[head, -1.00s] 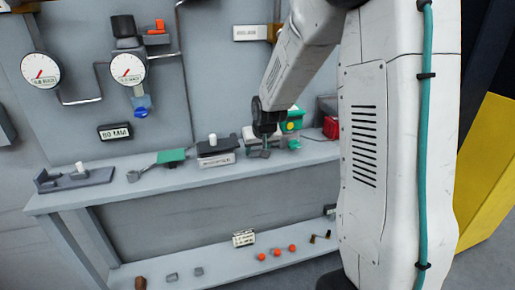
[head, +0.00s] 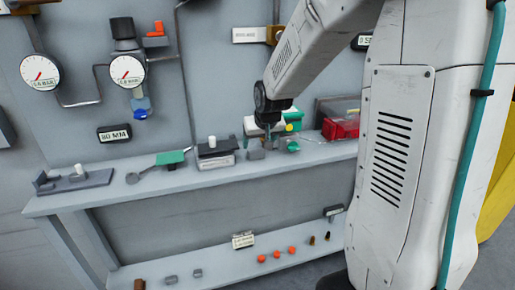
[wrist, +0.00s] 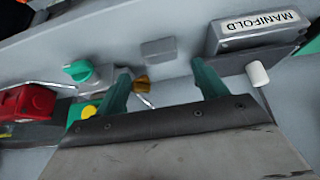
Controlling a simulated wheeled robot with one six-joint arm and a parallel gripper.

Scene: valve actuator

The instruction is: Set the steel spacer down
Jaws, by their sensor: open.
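A small grey block that looks like the steel spacer (head: 256,153) rests on the upper shelf (head: 140,188), just right of the block labelled MANIFOLD (head: 217,160). The spacer also shows in the wrist view (wrist: 158,50), flat on the shelf beyond the fingertips. My gripper (wrist: 160,67) is open, its two teal fingers apart with nothing held between them. In the head view my gripper (head: 270,143) is close by the spacer, slightly to its right. Whether a finger touches the spacer cannot be told.
A green knob (wrist: 82,71) and a red box (wrist: 27,102) are left of my fingers in the wrist view. A small brass part (wrist: 142,83) shows between the fingers. A white peg (wrist: 257,73) stands by the MANIFOLD block. Several orange pieces lie on the lower shelf (head: 220,268).

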